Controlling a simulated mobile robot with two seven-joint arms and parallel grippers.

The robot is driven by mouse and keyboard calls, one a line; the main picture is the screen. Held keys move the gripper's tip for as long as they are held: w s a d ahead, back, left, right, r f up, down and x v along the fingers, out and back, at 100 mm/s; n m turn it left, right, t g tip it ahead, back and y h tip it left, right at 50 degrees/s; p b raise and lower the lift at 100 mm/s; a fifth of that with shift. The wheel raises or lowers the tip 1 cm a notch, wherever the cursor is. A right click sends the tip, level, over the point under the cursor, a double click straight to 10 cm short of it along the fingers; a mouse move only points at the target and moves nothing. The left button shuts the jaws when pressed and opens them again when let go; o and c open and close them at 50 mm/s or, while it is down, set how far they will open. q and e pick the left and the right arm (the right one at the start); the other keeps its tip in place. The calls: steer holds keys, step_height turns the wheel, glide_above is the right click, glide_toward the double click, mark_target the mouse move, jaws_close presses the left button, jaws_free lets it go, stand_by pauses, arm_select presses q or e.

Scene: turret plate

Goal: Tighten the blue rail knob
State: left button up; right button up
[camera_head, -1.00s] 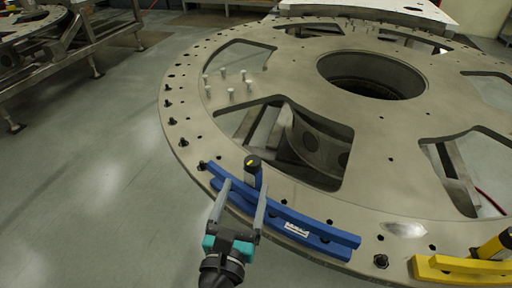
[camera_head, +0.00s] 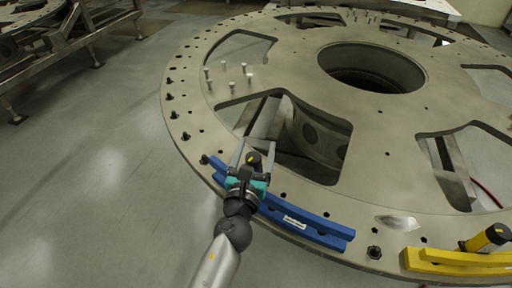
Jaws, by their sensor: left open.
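The blue rail (camera_head: 312,231) lies along the near rim of the large round metal plate (camera_head: 395,183). Its knob (camera_head: 254,159) has a black top with a yellow mark and stands near the rail's left part. My left gripper (camera_head: 253,153) reaches over the rail from the front. Its two grey fingers are open, one on each side of the knob. I cannot tell whether either finger touches it. The gripper's body hides the knob's lower part and some of the rail. My right gripper is not in view.
A yellow rail (camera_head: 458,262) with its own yellow and black knob (camera_head: 486,238) sits to the right on the rim. Several pale pegs (camera_head: 228,84) stand on the plate behind the gripper. The plate has large cut-outs. The floor to the left is clear.

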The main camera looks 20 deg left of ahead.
arm_select(q)
steer(key=shift+c, duration=0.3)
jaws_close()
stand_by(0.4)
